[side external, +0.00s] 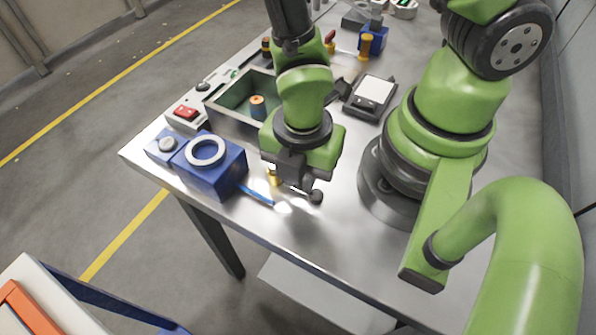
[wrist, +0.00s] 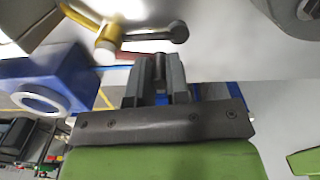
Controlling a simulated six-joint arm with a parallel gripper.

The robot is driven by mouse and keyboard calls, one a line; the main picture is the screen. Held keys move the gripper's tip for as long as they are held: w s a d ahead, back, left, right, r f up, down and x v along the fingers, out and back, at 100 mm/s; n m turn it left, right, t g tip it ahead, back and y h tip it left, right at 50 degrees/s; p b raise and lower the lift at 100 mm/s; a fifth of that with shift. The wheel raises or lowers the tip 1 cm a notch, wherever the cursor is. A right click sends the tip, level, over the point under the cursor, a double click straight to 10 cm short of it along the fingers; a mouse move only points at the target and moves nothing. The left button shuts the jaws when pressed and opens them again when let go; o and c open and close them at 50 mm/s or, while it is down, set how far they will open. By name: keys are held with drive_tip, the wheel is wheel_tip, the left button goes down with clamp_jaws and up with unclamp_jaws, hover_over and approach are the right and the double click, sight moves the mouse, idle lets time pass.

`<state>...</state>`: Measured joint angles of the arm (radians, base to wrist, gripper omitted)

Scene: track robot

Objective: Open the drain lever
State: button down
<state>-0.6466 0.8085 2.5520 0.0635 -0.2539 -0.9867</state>
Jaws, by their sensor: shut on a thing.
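The drain lever is a thin bar with a dark round knob (side external: 316,196), set on a small brass valve (side external: 273,178) near the table's front edge. In the wrist view, the brass valve (wrist: 107,42) is at the upper left, with the lever's dark knob (wrist: 178,32) to its right. The grip itself is partly hidden by the fingers in the side view. In the wrist view, my gripper (wrist: 157,60) has its fingers close together just beside the lever.
A blue block with a white ring (side external: 207,152) stands left of my gripper. A blue rod (side external: 257,195) lies between them. Behind is an open grey box (side external: 222,118) holding an orange-topped cylinder (side external: 257,106). A red switch (side external: 186,113) and a black-framed device (side external: 371,94) are nearby.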

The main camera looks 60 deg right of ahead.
drive_tip(key=shift+d, duration=0.1)
idle(0.4)
drive_tip(key=c, duration=1.1)
unclamp_jaws()
